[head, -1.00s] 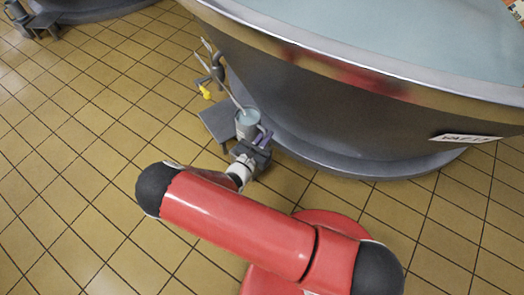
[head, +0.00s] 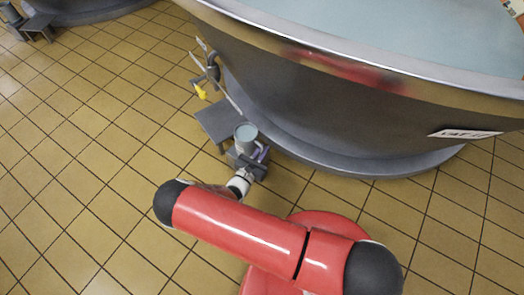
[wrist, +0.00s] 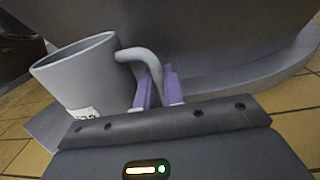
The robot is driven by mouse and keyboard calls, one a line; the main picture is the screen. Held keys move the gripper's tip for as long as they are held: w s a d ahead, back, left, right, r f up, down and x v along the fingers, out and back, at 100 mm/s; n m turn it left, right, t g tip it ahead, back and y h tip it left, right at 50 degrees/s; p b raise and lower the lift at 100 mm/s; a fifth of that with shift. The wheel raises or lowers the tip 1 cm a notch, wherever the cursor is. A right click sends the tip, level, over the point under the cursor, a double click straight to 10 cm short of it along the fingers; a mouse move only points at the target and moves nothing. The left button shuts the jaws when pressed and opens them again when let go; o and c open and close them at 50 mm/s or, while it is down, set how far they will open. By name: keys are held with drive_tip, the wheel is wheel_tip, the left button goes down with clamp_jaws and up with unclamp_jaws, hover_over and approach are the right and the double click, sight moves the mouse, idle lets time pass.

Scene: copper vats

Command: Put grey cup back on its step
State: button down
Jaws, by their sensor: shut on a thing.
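The grey cup (head: 246,134) is held at the near right edge of the low grey step (head: 213,117), beside the vat. In the head view a pale surface shows inside its rim. In the wrist view the cup (wrist: 85,75) is left of the purple fingers, with a white label on its side. My gripper (wrist: 156,90) is shut on the cup's handle. In the head view my gripper (head: 258,155) is just below and right of the cup. Part of the step (wrist: 42,125) shows under the cup in the wrist view; I cannot tell the gap between them.
The large copper vat (head: 330,100) rises right behind the cup, with a grey base ledge (head: 375,163). A tap with a yellow part (head: 200,92) sticks out above the step. Another vat (head: 85,8) is at the far left. The tiled floor at left is clear.

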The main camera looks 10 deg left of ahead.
drive_tip(key=shift+f, duration=0.15)
drive_tip(key=c, duration=1.5)
unclamp_jaws()
drive_tip(key=v, duration=1.2)
